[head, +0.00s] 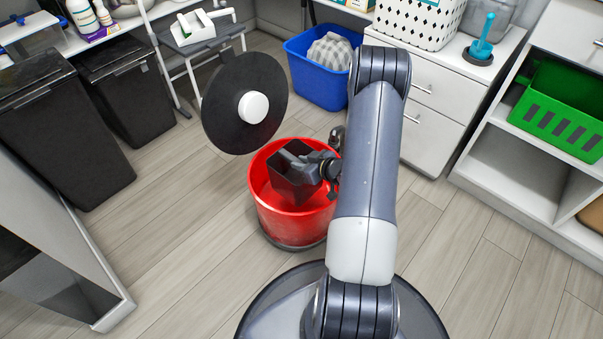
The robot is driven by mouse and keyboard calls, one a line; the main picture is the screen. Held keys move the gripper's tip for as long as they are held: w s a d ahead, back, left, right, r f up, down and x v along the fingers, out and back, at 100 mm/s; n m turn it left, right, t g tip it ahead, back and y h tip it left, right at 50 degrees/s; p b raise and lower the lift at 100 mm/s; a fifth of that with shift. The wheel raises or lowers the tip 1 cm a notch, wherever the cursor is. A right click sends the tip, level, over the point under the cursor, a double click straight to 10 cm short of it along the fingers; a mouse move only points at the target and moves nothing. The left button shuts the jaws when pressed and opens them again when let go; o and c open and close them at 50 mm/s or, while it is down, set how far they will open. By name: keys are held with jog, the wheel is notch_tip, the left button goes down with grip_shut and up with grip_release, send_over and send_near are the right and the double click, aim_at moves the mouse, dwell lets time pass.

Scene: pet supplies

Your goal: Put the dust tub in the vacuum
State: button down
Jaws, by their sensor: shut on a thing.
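The red vacuum body (285,223) stands on the floor like an open-topped drum, with a dark base. A black round lid (222,105) with a white knob is tilted up behind its rim. My gripper (312,172) is at the drum's mouth, shut on a dark boxy thing that looks like the dust tub (287,178). The tub is tilted, with its lower part inside the red rim. The fingertips are hard to make out, and the drum's inner floor is mostly hidden.
A blue bin (312,82) with a grey item stands behind the vacuum. Black bins (125,90) are at the left. A white drawer cabinet (437,105) and a shelf with a green basket (560,105) are at the right. The floor between is clear.

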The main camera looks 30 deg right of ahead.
jog(key=shift+f+b, duration=0.45)
jog(key=shift+f, duration=1.1)
jog(key=shift+f+b, duration=0.4)
jog(key=shift+b, duration=0.05)
jog(key=shift+f, duration=0.1)
jog(key=c, duration=1.3)
grip_release()
jog(key=shift+s+f, duration=0.1)
jog(key=shift+f, duration=0.05)
jog(key=shift+o, duration=0.2)
